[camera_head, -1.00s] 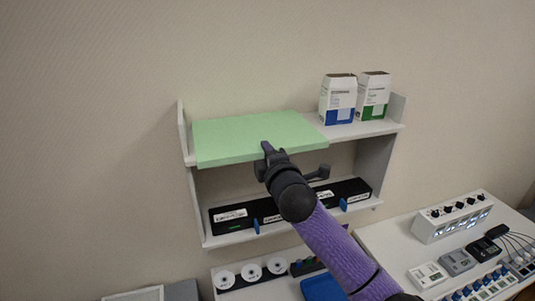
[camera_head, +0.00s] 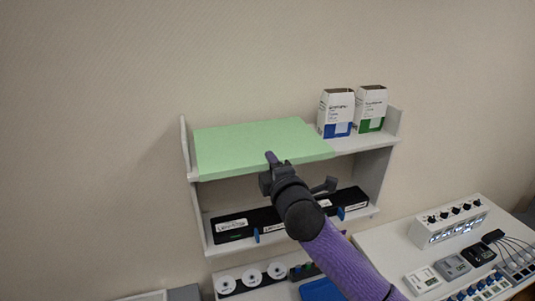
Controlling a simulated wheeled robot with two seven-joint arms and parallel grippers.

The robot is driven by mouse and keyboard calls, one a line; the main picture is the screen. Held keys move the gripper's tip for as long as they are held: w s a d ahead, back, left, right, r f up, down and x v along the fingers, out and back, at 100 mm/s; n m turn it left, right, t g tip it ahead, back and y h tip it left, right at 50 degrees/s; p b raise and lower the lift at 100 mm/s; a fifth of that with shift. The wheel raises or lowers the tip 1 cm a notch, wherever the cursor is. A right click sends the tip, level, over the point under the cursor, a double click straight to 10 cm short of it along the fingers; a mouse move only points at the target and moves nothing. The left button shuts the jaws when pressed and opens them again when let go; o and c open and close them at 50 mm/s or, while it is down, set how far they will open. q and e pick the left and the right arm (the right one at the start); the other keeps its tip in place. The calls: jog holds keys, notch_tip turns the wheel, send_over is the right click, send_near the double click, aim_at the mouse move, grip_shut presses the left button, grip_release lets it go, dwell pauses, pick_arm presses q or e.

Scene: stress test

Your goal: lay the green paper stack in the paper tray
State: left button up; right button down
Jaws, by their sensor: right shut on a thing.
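The green paper stack (camera_head: 255,146) lies flat on the upper level of a white wall shelf, over its left and middle part. Its front edge reaches the shelf's front edge. My right gripper (camera_head: 272,164) is at the middle of that front edge, shut on the stack. One finger shows over the top of the paper; the other is hidden. I cannot tell whether the stack touches the board. I cannot make out a paper tray for certain; a pale flat thing (camera_head: 147,297) is cut off at the bottom edge. My left gripper is not in view.
Two cartons, one blue-marked (camera_head: 335,113) and one green-marked (camera_head: 371,108), stand right of the stack. Black labelled units (camera_head: 243,224) fill the lower shelf (camera_head: 222,249). A desk below right carries a white knob box (camera_head: 447,222) and several small devices.

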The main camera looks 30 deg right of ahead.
jog(key=s+a+r+p, duration=0.3)
jog(key=s, duration=0.9)
jog(key=shift+s+r+p, duration=0.2)
jog(key=shift+s+p, duration=0.15)
jog(key=shift+p, duration=0.05)
